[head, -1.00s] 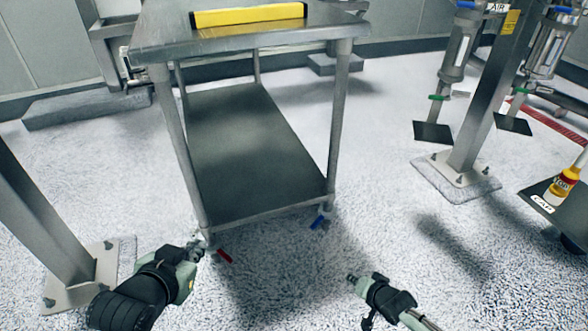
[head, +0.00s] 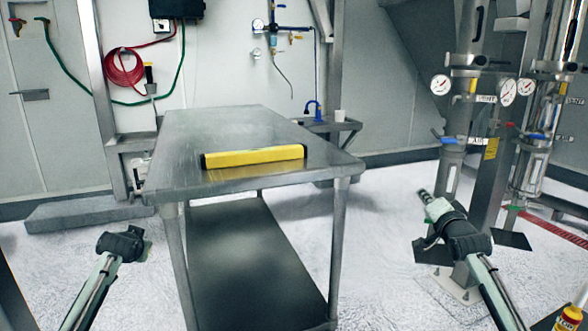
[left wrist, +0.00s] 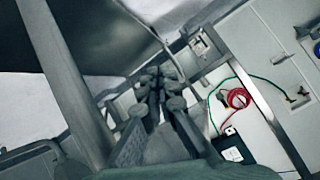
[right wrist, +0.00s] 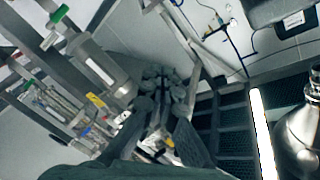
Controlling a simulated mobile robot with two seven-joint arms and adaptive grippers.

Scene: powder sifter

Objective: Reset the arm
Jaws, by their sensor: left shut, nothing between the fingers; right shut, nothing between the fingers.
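My right gripper (head: 424,196) is raised to the right of the steel table, beside the pipework. Its fingers are together and empty, as the right wrist view (right wrist: 162,88) shows. My left arm reaches up at the left of the table. Its gripper is mostly hidden behind the wrist in the head view, but the left wrist view shows its fingers (left wrist: 153,92) together with nothing between them. Neither gripper touches anything that I can see.
A steel table (head: 235,130) with a lower shelf stands in the middle, a yellow bar (head: 254,157) lying on its top. Gauges and pipework (head: 452,130) stand at the right. A red coiled hose (head: 125,68) hangs on the back wall. White floor shows around the table.

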